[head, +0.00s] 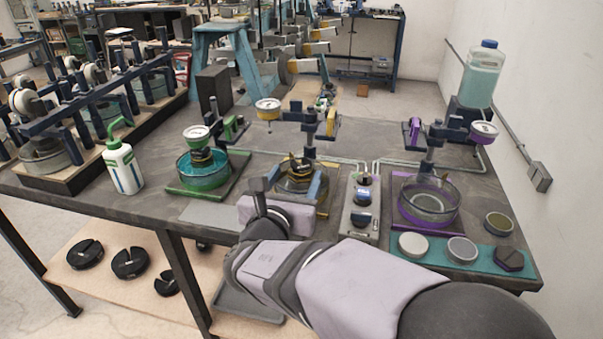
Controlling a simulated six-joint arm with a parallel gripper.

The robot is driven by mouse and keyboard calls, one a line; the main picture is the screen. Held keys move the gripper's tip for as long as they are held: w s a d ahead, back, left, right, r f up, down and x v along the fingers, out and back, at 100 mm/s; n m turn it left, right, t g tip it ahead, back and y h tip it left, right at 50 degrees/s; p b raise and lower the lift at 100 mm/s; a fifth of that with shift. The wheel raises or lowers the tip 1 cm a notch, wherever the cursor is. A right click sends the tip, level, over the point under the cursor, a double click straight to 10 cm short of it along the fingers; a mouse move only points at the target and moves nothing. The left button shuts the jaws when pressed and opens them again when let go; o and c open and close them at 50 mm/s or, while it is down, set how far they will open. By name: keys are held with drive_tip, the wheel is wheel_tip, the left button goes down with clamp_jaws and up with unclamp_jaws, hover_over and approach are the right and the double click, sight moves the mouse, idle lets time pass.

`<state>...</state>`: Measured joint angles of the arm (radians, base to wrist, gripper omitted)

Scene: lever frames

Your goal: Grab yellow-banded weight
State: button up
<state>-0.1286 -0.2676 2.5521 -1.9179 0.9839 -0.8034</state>
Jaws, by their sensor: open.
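A dark weight with a yellow band (299,168) sits in the round glass dish (287,187) at the middle of the bench, below a lever frame with a yellow-rimmed dial (268,105). My wrist hides part of the bench in front of the dish. Another dark weight (202,156) with a yellowish line stands in the teal dish on the left.
A grey control box (362,210) stands right of the middle dish. A purple-rimmed dish (428,200) is further right, with several round pieces on a teal mat (420,254). A white bottle (122,167) stands at left. Black slotted weights (130,262) lie on the lower shelf.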

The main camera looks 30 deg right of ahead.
drive_tip(key=shift+w+d+p, duration=0.5)
drive_tip(key=shift+p, duration=0.3)
drive_tip(key=shift+w+d+f, duration=0.15)
drive_tip(key=shift+w+d, duration=0.1)
drive_tip(key=shift+w, duration=0.05)
drive_tip(key=shift+p+x, duration=0.35)
drive_tip(key=shift+x, duration=2.25)
drive_tip(key=shift+w+a, duration=0.1)
drive_tip(key=shift+c, duration=0.6)
drive_tip(key=c, duration=1.2)
wheel_tip(320, 180, up, 10)
drive_tip(key=p, duration=0.2)
